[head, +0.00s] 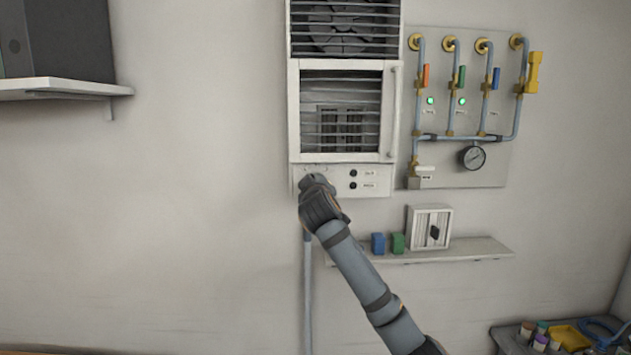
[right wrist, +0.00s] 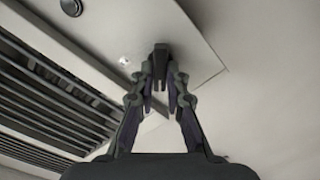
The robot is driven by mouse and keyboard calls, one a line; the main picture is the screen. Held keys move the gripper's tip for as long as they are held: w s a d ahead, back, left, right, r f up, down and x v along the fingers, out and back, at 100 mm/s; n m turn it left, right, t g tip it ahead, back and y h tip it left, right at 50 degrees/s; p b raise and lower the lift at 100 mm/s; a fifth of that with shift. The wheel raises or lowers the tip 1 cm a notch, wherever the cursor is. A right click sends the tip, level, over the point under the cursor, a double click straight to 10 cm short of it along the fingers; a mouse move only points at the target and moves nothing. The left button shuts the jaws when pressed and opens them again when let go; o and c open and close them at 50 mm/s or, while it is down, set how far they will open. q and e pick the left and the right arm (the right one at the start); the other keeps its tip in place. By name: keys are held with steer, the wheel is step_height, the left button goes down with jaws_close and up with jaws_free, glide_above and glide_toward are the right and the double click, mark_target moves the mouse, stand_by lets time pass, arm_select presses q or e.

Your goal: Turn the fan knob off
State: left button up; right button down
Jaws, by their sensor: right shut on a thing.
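The white wall unit has a fan behind slats at its top (head: 345,28) and a slatted section below. Its control panel (head: 376,190) is at the bottom, with two small black buttons on the right half. My right gripper (head: 317,184) is at the left part of this panel and covers the knob in the head view. In the right wrist view, the dark fan knob (right wrist: 160,50) stands out from the panel between the fingertips. My right gripper (right wrist: 160,78) is shut on it. The knob's setting cannot be read. My left gripper is not in view.
A pipe board (head: 465,165) with coloured valves and a gauge hangs to the right. A shelf (head: 470,250) below the unit bears blue and green blocks and a white box. A grey hose hangs under the panel. The wall at the left is free below a shelf (head: 60,86).

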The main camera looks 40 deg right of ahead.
steer(key=shift+f, duration=0.1)
stand_by(0.3)
steer(key=c, duration=1.4)
jaws_free()
steer(key=shift+o, duration=0.2)
steer(key=v, duration=1.2)
